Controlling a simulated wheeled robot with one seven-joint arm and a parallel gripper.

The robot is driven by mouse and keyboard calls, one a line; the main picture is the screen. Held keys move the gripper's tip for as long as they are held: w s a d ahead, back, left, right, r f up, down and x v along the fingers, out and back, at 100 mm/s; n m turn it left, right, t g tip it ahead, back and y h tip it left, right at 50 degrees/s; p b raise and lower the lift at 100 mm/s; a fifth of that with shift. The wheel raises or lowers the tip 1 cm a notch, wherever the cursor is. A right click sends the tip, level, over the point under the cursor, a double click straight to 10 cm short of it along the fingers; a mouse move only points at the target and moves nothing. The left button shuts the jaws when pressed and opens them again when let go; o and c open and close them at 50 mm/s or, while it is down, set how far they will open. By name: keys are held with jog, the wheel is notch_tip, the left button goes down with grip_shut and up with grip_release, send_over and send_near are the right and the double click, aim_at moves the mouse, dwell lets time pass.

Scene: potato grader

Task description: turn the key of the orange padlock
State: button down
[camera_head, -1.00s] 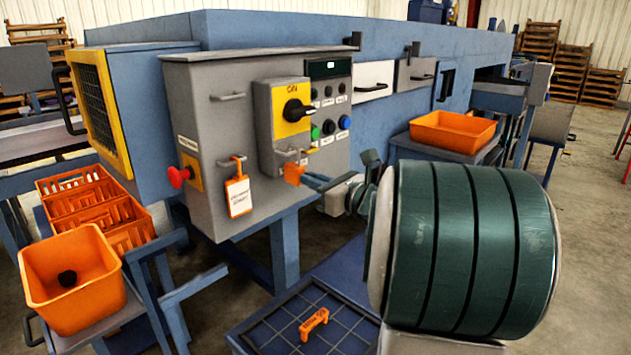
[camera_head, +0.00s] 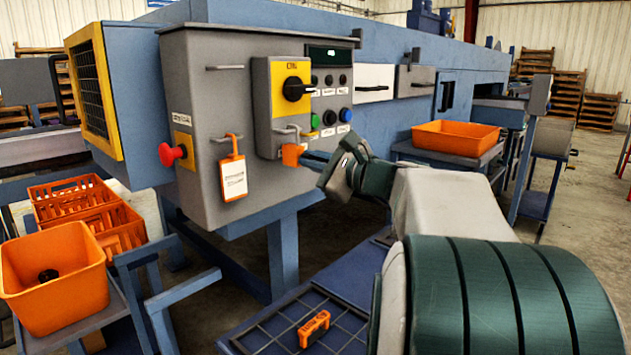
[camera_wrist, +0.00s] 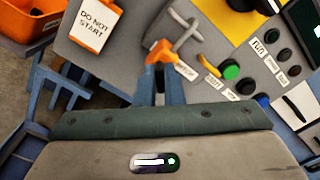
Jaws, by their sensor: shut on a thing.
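The orange padlock (camera_head: 291,155) hangs from the grey metal loop (camera_head: 287,131) on the front of the switch box (camera_head: 262,100). It also shows in the wrist view (camera_wrist: 159,53), below the loop. My gripper (camera_head: 307,157) reaches it from the right in the head view. In the wrist view my two blue fingers (camera_wrist: 160,76) end at the padlock's lower edge and are nearly together. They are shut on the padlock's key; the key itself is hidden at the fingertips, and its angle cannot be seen.
A "do not start" tag (camera_head: 234,178) hangs left of the padlock. A red button (camera_head: 171,154), a rotary switch (camera_head: 297,88) and several push buttons are close by. Below, an orange-and-black object (camera_head: 314,327) lies on the gridded tray (camera_head: 262,335). Orange bins stand on both sides.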

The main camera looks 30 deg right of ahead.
jog(key=n+b, duration=0.9)
jog(key=b, duration=0.2)
jog(key=shift+a+f, duration=0.1)
jog(key=shift+f, duration=0.05)
jog(key=shift+n, duration=0.3)
jog(key=c, duration=1.5)
grip_release()
jog(key=shift+c, duration=0.2)
jog(key=p+v, duration=0.2)
jog(key=v, duration=1.1)
jog(key=shift+s, duration=0.4)
